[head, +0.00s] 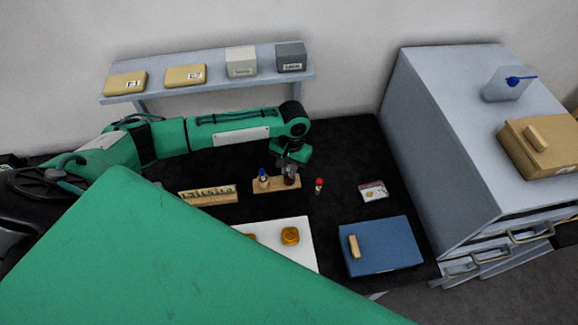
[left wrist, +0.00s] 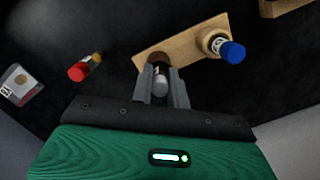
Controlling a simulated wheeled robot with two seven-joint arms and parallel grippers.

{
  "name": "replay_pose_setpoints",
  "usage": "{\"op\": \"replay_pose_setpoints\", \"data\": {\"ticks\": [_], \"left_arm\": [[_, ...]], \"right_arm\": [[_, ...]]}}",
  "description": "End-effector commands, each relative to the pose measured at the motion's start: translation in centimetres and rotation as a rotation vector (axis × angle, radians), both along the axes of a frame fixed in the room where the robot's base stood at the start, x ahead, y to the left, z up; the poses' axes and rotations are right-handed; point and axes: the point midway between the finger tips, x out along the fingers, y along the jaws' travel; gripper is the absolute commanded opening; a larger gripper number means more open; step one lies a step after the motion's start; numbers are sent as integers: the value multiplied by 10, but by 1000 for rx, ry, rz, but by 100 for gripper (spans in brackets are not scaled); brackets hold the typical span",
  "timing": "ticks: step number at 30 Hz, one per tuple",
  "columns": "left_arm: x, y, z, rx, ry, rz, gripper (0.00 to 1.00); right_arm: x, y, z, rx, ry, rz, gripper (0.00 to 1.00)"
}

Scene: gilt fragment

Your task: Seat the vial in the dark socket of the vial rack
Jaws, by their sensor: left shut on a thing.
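The wooden vial rack (head: 275,185) lies on the black table mat and also shows in the left wrist view (left wrist: 184,40). My left gripper (head: 289,170) is over the rack's right end in the head view. It is shut on a vial with a pale grey top, which shows between the fingers in the left wrist view (left wrist: 160,82). A dark brown round area (left wrist: 159,58) shows at the vial's far end; I cannot tell whether it is the dark socket or part of the vial. Whether the vial is seated is hidden. My right gripper is not in view.
A blue-capped vial (head: 262,176) stands in the rack's other end. A red-capped vial (head: 319,186) is on the mat just right of the rack. A labelled block (head: 208,195), a white board (head: 285,246), a small packet (head: 373,191) and a blue box (head: 381,246) lie around.

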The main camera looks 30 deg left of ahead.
Motion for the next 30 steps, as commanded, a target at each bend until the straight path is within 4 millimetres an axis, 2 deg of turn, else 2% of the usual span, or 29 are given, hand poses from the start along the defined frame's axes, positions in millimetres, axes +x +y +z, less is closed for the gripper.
{"op": "replay_pose_setpoints", "data": {"ticks": [8, 9, 12, 23, 26, 30], "left_arm": [[0, 0, -2, -1, 0, 0, 0], [0, 0, -3, -1, 0, 0, 18], [0, 0, -2, -1, -1, 0, 38], [0, 0, 1, 0, -1, 0, 38], [2, 0, 11, -2, -2, -1, 38], [6, 0, 38, -2, -4, -1, 38]], "right_arm": [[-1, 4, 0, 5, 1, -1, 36], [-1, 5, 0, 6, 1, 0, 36], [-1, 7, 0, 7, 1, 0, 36], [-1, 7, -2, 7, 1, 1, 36], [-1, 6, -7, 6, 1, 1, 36], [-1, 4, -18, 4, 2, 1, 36]]}}
